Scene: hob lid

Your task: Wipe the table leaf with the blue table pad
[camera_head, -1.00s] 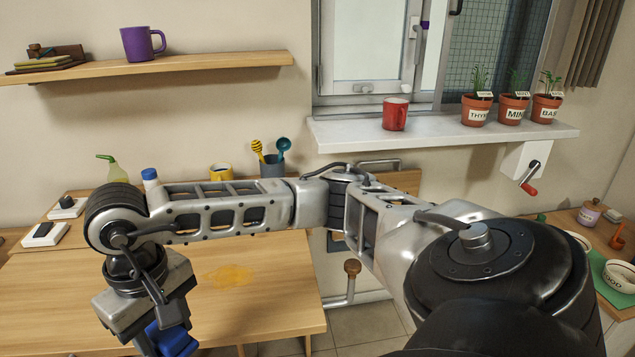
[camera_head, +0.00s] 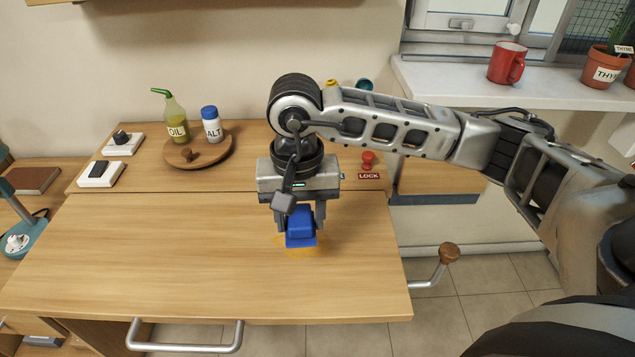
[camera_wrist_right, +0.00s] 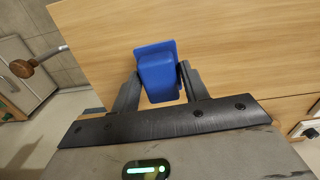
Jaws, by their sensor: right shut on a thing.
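The blue table pad (camera_head: 301,228) is between the fingers of my right gripper (camera_head: 300,222), which is shut on it. The pad is low over the wooden table leaf (camera_head: 150,250), at the right part of the leaf; I cannot tell for sure whether it touches. An orange-yellow stain (camera_head: 302,251) shows around the pad's lower edge, partly hidden by it. In the right wrist view the pad (camera_wrist_right: 158,75) sits between the two dark fingers over bare wood (camera_wrist_right: 240,45). My left gripper is not in view.
A round tray (camera_head: 222,152) with an oil bottle (camera_head: 176,120) and a salt shaker (camera_head: 212,126) stands behind the leaf. A red lock knob (camera_head: 368,160) is right of my gripper. A metal handle (camera_head: 185,347) is at the front edge. The leaf's left side is clear.

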